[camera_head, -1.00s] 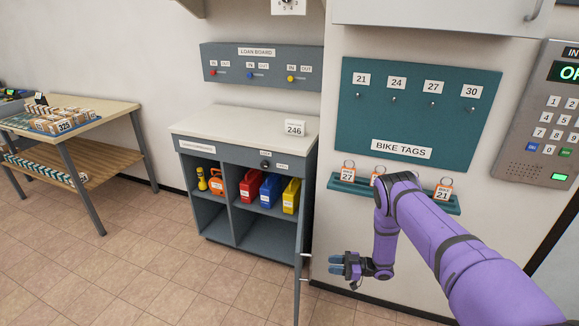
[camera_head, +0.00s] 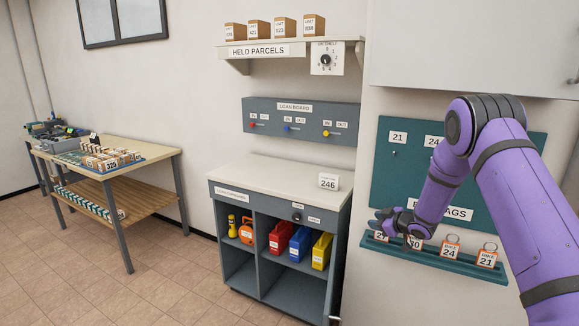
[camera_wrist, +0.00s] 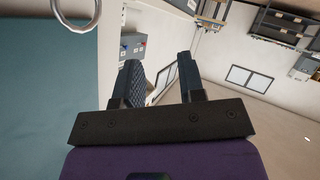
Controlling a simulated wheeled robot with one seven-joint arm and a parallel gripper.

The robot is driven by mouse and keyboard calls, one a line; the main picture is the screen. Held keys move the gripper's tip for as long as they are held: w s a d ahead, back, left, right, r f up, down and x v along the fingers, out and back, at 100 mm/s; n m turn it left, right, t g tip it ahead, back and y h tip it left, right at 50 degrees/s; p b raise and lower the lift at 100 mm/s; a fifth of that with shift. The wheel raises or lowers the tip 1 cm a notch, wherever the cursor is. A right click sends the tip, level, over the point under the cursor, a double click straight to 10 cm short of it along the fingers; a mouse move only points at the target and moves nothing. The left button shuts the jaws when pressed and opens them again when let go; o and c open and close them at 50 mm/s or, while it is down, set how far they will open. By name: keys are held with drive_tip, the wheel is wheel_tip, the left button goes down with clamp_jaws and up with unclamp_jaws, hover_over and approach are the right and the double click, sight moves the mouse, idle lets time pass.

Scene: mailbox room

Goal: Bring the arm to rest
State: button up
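My purple arm reaches in from the right in the head view and is folded, with its elbow high in front of the bike tags board (camera_head: 393,168). My gripper (camera_head: 378,226) hangs in front of the left end of the tag shelf and points left. In the wrist view its two fingers (camera_wrist: 160,80) stand apart with nothing between them. A metal ring (camera_wrist: 76,14) shows at the upper left of the wrist view, beside the gripper and apart from the fingers.
The tag shelf (camera_head: 440,262) holds several ringed tags close to my gripper. A grey cupboard (camera_head: 240,270) with coloured cases stands to the left, below the loan board (camera_head: 292,118). A parcel table (camera_head: 160,152) is farther left. Open floor lies in front.

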drive_tip(key=s+d+r+m+h, duration=0.25)
drive_tip(key=s+r, duration=0.25)
drive_tip(key=r, duration=0.7)
drive_tip(key=s+d+r+m+h, duration=0.2)
drive_tip(key=s+r+m+h, duration=0.15)
drive_tip(key=r, duration=0.85)
drive_tip(key=s+r+m+g+h, duration=0.1)
drive_tip(key=s+r+h, duration=0.1)
drive_tip(key=s+r, duration=0.45)
drive_tip(key=s+r+m+g+h, duration=0.1)
drive_tip(key=s+r+m, duration=0.15)
drive_tip(key=s, duration=0.75)
drive_tip(key=s+a+m+g, duration=0.1)
drive_tip(key=s+a+g, duration=0.1)
drive_tip(key=s, duration=1.3)
drive_tip(key=s+a+m+g+y, duration=0.1)
drive_tip(key=s+a+g, duration=0.1)
drive_tip(key=s, duration=1.3)
drive_tip(key=shift+s+a+f+y, duration=0.2)
drive_tip(key=shift+a+y, duration=0.1)
drive_tip(key=shift+a, duration=0.15)
